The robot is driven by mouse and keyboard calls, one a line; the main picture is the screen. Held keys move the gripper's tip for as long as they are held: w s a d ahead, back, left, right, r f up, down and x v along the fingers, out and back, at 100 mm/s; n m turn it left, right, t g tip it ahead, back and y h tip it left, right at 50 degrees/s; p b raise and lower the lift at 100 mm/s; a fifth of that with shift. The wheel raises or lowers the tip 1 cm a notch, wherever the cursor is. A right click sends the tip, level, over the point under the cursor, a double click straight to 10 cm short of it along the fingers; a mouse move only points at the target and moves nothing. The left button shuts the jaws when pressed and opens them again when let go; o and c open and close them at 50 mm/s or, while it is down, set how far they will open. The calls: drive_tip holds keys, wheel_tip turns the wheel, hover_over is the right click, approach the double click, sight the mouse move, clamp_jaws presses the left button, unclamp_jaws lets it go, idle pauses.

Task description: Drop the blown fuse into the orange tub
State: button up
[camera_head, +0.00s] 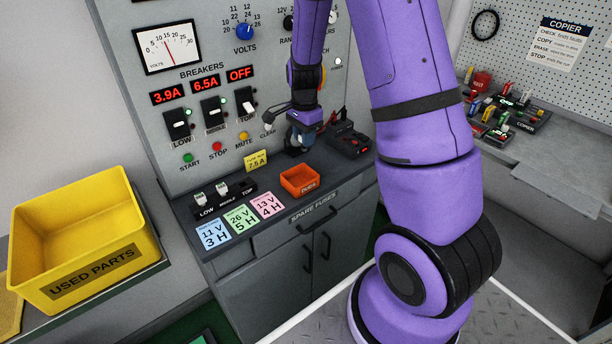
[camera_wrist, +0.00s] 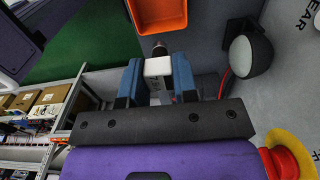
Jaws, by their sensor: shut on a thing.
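The orange tub (camera_head: 299,181) stands on the dark bench ledge below the panel, right of the fuse holder. In the wrist view the tub (camera_wrist: 160,12) is at the top edge, partly cut off. My gripper (camera_wrist: 158,72) is shut on a white fuse (camera_wrist: 157,67) with a dark end that points towards the tub. In the head view my gripper (camera_head: 298,146) is above and behind the tub, near the panel; the held fuse cannot be made out there.
A fuse holder (camera_head: 233,194) has white fuses at LOW and MIDDLE; none shows at TOP. A yellow USED PARTS bin (camera_head: 95,270) is at the left. Coloured cards (camera_head: 239,218) lie in front of the holder. A dark device (camera_head: 347,143) sits right of my gripper.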

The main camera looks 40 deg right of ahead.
sight(304, 150)
drive_tip(key=shift+f, duration=2.9)
drive_tip(key=o, duration=0.9)
drive_tip(key=shift+c, duration=0.2)
drive_tip(key=shift+r, duration=0.15)
wheel_tip(304, 150, up, 11)
drive_tip(key=shift+f, duration=0.2)
